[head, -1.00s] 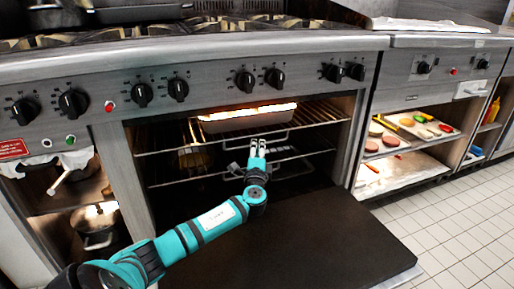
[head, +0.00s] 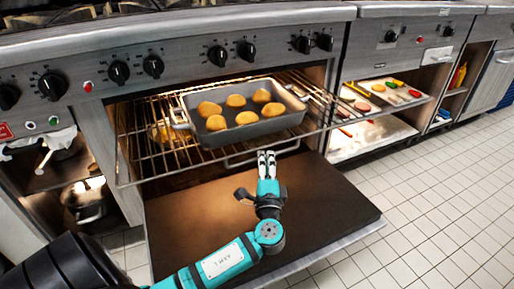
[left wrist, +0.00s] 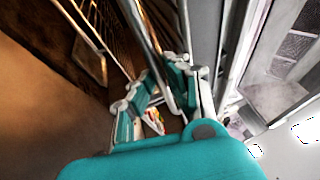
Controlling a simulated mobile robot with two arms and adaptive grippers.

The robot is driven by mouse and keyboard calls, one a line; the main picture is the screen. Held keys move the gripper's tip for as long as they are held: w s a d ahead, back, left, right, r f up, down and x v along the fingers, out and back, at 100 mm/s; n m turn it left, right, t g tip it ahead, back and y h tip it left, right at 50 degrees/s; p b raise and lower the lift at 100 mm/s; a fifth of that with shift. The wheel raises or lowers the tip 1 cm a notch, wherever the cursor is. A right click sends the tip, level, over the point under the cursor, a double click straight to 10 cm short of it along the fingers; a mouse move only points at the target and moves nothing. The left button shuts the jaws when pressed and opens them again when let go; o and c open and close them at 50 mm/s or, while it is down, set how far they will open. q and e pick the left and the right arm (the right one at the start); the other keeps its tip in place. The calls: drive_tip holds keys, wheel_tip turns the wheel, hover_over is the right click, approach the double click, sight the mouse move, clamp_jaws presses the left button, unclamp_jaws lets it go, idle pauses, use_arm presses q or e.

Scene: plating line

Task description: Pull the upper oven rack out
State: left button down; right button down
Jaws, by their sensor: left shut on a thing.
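The upper oven rack (head: 152,160) is a wire grid that stands well out of the oven, over the open door. A grey pan (head: 217,138) with several golden rolls (head: 246,117) sits on it. My left gripper (head: 266,156) is at the front of the rack, near the middle, shut on its front bar or handle. In the left wrist view the gripper fingers (left wrist: 152,90) close around a metal bar (left wrist: 150,45). The exact contact is partly hidden by the fingers. My right gripper is not in view.
The dark oven door (head: 285,205) lies open below the rack. Control knobs (head: 217,56) line the panel above. Shelves at the right hold a tray of food (head: 384,96). A pot (head: 85,203) stands in the left compartment. Tiled floor (head: 440,210) is clear at the right.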

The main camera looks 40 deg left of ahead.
use_arm(q)
drive_tip(key=shift+s+d, duration=0.25)
drive_tip(key=shift+d, duration=0.3)
drive_tip(key=shift+s+d, duration=0.25)
drive_tip(key=shift+d, duration=0.3)
drive_tip(key=c, duration=1.6)
unclamp_jaws()
drive_tip(key=shift+f, duration=0.1)
drive_tip(key=shift+c, duration=0.2)
drive_tip(key=v, duration=1.2)
